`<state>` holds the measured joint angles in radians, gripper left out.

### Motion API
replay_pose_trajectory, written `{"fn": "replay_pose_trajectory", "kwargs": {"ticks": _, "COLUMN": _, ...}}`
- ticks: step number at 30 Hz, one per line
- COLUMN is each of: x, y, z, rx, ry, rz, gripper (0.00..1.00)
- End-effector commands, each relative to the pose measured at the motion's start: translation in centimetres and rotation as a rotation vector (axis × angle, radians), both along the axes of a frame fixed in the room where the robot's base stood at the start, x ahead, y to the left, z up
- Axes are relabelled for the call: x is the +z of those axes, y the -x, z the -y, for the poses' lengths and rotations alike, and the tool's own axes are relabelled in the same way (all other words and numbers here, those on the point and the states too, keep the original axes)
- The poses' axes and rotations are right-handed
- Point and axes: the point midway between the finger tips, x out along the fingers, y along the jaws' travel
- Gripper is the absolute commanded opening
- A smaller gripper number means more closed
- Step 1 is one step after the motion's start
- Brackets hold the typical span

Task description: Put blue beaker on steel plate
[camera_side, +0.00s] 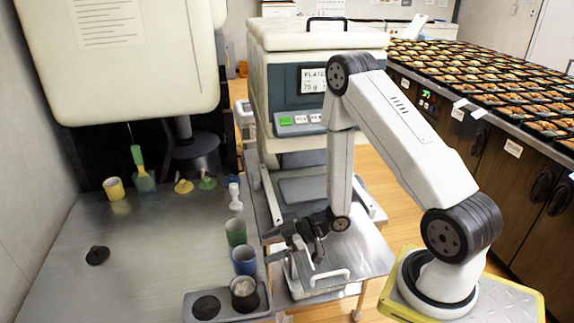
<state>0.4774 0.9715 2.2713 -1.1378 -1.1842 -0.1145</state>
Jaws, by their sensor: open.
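The blue beaker (244,262) stands upright near the right edge of the steel work table. It is just in front of a green beaker (236,233) and behind a grey cup. A shiny steel plate (366,253) lies to the right of the table, below my arm. The arm and fingers hide part of the plate.
The grey cup (244,296) with pale contents sits in a tray (226,311). A white bottle (235,197), funnels (183,187) and a yellow cup (114,189) stand farther back. A black disc (97,255) lies at left. The table's middle is clear.

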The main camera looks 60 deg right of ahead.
Motion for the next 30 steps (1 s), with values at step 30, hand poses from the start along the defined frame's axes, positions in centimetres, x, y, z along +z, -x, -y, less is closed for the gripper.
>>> {"fn": "replay_pose_trajectory", "kwargs": {"ticks": 30, "x": 11.2, "y": 3.4, "z": 1.0, "rx": -0.591, "ry": 0.390, "rz": -0.657, "gripper": 1.00}}
